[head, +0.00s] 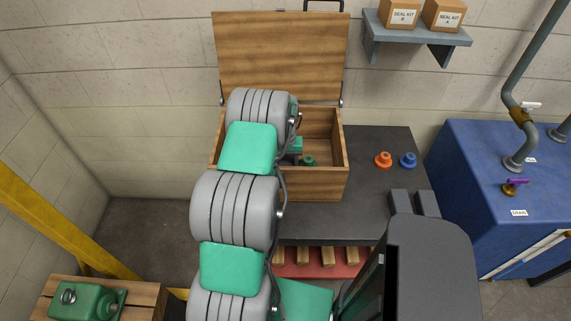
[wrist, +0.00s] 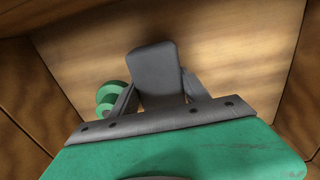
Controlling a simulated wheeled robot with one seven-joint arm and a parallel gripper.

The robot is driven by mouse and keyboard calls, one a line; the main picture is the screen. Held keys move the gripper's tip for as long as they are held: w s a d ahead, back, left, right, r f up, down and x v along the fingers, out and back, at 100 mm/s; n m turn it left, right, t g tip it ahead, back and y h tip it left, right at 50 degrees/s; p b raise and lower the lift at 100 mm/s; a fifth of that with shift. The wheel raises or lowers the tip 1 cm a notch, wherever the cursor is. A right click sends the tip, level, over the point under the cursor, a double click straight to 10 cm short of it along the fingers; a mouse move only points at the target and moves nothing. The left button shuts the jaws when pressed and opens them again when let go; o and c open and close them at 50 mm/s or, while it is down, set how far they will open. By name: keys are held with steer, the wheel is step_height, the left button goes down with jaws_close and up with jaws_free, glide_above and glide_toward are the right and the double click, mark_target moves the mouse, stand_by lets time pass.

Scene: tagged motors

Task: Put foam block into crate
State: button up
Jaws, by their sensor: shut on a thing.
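The wooden crate (head: 322,188) stands on the dark bench with its lid (head: 280,50) raised against the wall. My arm reaches over its left part, and my gripper is down inside it. In the wrist view my gripper (wrist: 160,95) is shut on a dark grey block (wrist: 154,66), which looks like the foam block. The block is held over the crate's wooden floor (wrist: 225,50); I cannot tell whether it touches. The head view hides the block behind my arm.
A green flanged part (head: 309,160) lies in the crate, left of my gripper in the wrist view (wrist: 108,97). An orange part (head: 383,159) and a blue part (head: 407,160) stand on the bench (head: 370,215) right of the crate. A shelf (head: 418,45) holds two boxes.

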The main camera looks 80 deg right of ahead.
steer(key=shift+f, duration=0.15)
steer(key=o, duration=1)
